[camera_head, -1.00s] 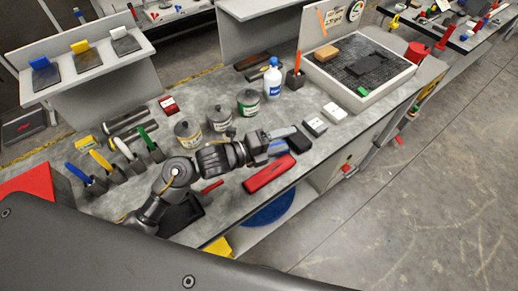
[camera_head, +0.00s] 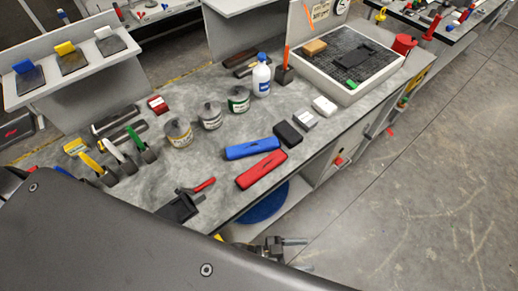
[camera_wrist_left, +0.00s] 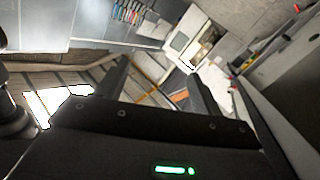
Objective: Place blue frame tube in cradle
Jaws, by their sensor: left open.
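A blue bar (camera_head: 252,148), which looks like the blue frame tube, lies on the grey bench beside a similar red bar (camera_head: 261,169). The two are apart and roughly parallel. I cannot single out a cradle with certainty. My left gripper (camera_head: 296,241) is low in the head view, off the bench's front edge and clear of the blue bar. In the left wrist view its two dark fingers (camera_wrist_left: 158,85) are spread with nothing between them. My right gripper is not in view.
Three lidded cans (camera_head: 211,116), a white-blue bottle (camera_head: 261,76) and a black block (camera_head: 288,134) stand behind or beside the bars. A white-rimmed tray (camera_head: 350,97) is at the back right. Coloured handles in dark holders (camera_head: 127,169) stand at left. Floor is open at right.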

